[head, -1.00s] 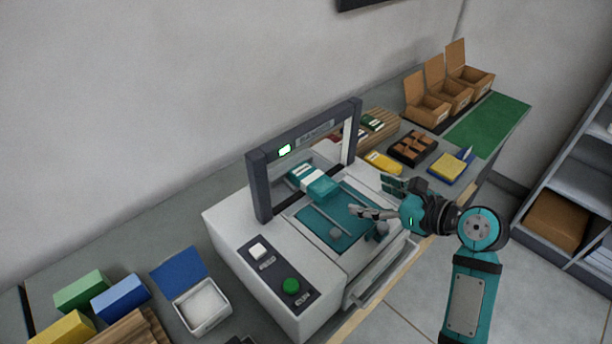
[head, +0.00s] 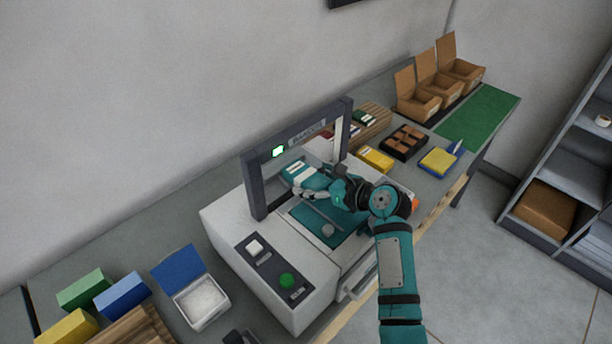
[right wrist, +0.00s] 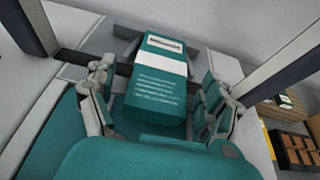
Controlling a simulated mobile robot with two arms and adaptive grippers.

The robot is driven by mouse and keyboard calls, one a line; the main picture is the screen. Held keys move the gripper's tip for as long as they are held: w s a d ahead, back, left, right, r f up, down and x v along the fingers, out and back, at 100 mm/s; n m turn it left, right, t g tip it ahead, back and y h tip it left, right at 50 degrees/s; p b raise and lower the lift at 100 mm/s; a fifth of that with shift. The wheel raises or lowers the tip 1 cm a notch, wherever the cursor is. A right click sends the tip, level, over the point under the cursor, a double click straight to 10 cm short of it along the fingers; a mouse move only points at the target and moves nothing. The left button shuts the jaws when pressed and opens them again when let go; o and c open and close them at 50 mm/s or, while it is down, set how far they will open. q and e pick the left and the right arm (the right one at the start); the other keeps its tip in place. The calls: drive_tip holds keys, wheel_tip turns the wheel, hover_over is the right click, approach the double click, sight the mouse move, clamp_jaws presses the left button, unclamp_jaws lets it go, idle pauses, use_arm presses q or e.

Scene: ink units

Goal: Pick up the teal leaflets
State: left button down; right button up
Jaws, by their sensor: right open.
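The teal leaflets (head: 297,174) are a banded stack with a white strip, lying on the bed of the white machine (head: 228,226) under its dark frame. In the right wrist view the stack (right wrist: 159,88) shows its white band and printed lines. My right gripper (head: 318,188) is at the near end of the stack. Its open fingers (right wrist: 160,110) stand on either side of the stack in the wrist view, with a gap visible on each side. The arm hides part of the machine bed in the head view. My left gripper is not in view.
The frame (head: 255,186) rises around the stack on the machine. A green button (head: 286,280) and a white button (head: 255,247) are on its front panel. An open white box (head: 201,302) stands left; a yellow pack (head: 375,159) and dark tray (head: 404,142) lie right.

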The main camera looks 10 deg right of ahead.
drive_tip(key=shift+w+a+f, duration=0.15)
drive_tip(key=shift+w, duration=0.1)
drive_tip(key=shift+s, duration=0.1)
drive_tip(key=c, duration=1.3)
drive_tip(key=shift+c, duration=0.2)
